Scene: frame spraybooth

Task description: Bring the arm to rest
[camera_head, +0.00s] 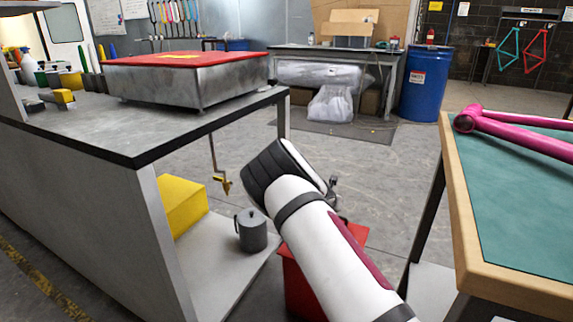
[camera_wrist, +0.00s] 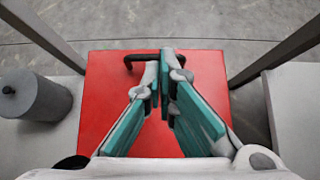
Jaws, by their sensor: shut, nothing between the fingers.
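My gripper (camera_wrist: 164,85) points down in the wrist view, its two teal-padded fingers close together at the tips with nothing between them. It is over a red box or lid (camera_wrist: 110,100) with a dark bar handle (camera_wrist: 139,57) near its far edge; I cannot tell whether the fingers touch it. In the head view my arm reaches forward between two benches, and only a small part of the gripper (camera_head: 333,184) shows past the wrist. The red box (camera_head: 300,285) shows low behind my arm, partly hidden by it.
The left grey bench (camera_head: 150,118) carries a metal box with a red top (camera_head: 190,82). A grey lidded pot (camera_head: 252,232) and a yellow box (camera_head: 181,204) are on its lower shelf. The right green-topped bench (camera_head: 520,190) bears a pink frame (camera_head: 520,133). Open floor lies beyond.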

